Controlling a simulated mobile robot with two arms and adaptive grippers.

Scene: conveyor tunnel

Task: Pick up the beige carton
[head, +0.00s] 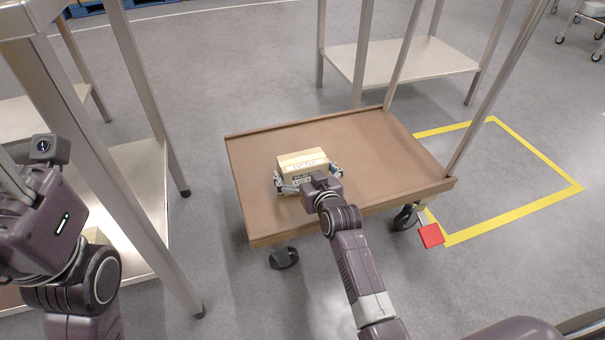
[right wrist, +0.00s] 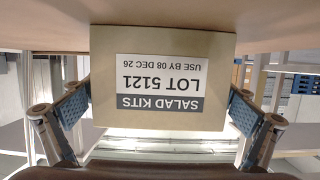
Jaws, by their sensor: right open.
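The beige carton (head: 303,160) lies on the brown deck of a cart in the head view. In the right wrist view the carton (right wrist: 162,47) fills the upper middle, with a white and dark label reading SALAD KITS LOT 5121, upside down. My right gripper (head: 308,176) is open around the carton, one finger at each side. In the right wrist view both finger pads are very close to its sides; I cannot tell if they touch. My left gripper (head: 14,186) is at the left edge of the head view, away from the carton, its fingers partly cut off.
The brown cart deck (head: 260,212) has a raised edge, metal posts and casters, and is bare around the carton. Steel racks stand left (head: 150,190) and behind (head: 410,62). Yellow floor tape (head: 520,212) marks clear floor at right.

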